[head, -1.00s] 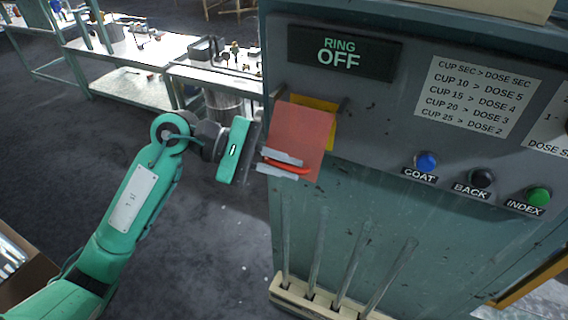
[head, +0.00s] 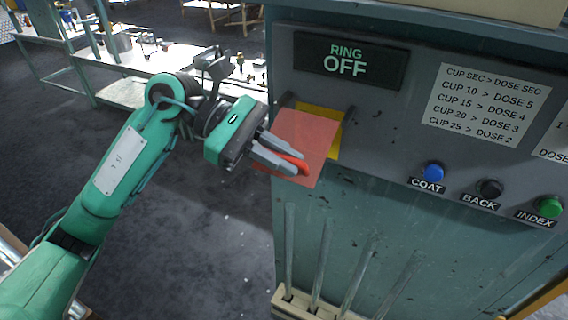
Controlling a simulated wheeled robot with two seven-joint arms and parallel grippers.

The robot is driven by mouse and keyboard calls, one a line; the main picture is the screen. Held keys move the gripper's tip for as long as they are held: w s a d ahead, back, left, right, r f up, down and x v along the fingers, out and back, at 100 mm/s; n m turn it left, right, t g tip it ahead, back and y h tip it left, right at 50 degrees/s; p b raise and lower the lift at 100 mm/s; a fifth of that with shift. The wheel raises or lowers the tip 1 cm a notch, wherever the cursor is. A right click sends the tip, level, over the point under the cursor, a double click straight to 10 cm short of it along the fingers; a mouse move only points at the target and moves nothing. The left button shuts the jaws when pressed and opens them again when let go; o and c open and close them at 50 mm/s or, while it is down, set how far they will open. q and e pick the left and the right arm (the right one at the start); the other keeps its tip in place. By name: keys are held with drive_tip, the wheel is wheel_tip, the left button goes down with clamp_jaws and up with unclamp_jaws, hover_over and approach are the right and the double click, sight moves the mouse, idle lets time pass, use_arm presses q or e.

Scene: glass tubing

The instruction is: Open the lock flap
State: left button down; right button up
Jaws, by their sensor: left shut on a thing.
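The lock flap (head: 308,138) is a translucent red plate on the front of the grey-green machine, over a yellow plate (head: 333,117). The fingertips hide part of the handle. My right gripper is not in view.
The machine panel carries a sign reading RING OFF (head: 349,63), a dose chart (head: 487,103), and blue (head: 434,171), black (head: 490,188) and green (head: 550,207) buttons. Glass rods (head: 326,262) stand in a rack below. Workbenches (head: 150,62) stand behind my left arm.

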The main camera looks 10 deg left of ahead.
use_arm(q)
drive_tip(key=shift+s+r+n+g, duration=0.1)
drive_tip(key=shift+r+n+g, duration=0.2)
drive_tip(key=shift+r, duration=0.15)
drive_tip(key=c, duration=1.5)
unclamp_jaws()
drive_tip(key=shift+a+r, duration=0.1)
drive_tip(key=shift+a, duration=0.1)
drive_tip(key=shift+b+v, duration=2.35)
drive_tip(key=shift+v, duration=4.4)
